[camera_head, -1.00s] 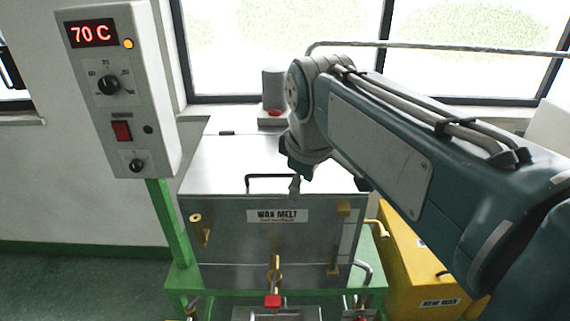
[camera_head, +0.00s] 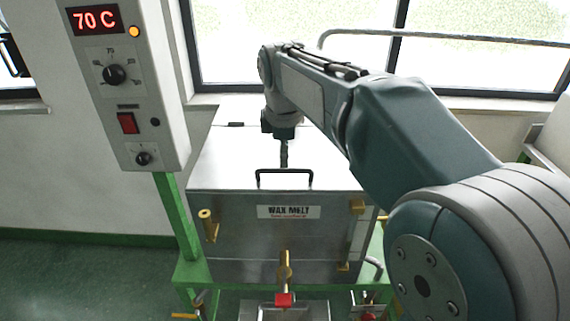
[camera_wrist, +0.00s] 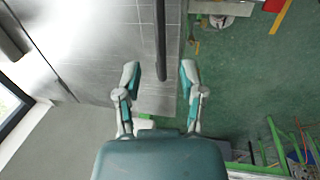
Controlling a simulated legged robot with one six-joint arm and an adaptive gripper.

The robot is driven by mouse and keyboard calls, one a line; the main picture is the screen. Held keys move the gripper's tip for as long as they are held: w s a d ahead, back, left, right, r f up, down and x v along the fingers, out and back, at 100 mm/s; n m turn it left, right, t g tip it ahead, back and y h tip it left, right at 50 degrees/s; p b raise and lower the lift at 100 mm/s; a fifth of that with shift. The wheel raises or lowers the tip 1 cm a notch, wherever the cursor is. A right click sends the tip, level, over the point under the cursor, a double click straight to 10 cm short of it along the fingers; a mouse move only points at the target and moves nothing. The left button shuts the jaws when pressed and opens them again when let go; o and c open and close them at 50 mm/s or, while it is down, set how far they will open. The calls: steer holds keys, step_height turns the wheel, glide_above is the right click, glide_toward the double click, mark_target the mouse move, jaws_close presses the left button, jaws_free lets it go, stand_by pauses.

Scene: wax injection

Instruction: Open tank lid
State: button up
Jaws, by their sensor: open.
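The steel wax tank (camera_head: 240,240) bears a "WAX MELT" label, and its flat lid (camera_head: 222,165) lies shut on top. A dark bar handle (camera_head: 298,171) stands at the lid's front edge. My gripper (camera_head: 284,160) points down over the lid, just behind or above the handle's middle; the head view does not settle which. In the wrist view, my gripper (camera_wrist: 158,76) is open, with one finger on each side of a dark bar (camera_wrist: 160,42), which looks like the handle. The bar appears between or just beyond the fingertips, and no contact is visible.
A control box (camera_head: 128,85) reading 70 C stands on a green post at left. A brass valve (camera_head: 284,268) with a red end sticks out of the tank's front. Brass fittings (camera_head: 207,226) sit at its front corners. A window lies behind.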

mark_target(284, 169)
steer(key=f, duration=0.4)
steer(key=shift+w+a, duration=0.1)
steer(key=shift+w, duration=0.3)
jaws_close()
steer(key=shift+r, duration=0.1)
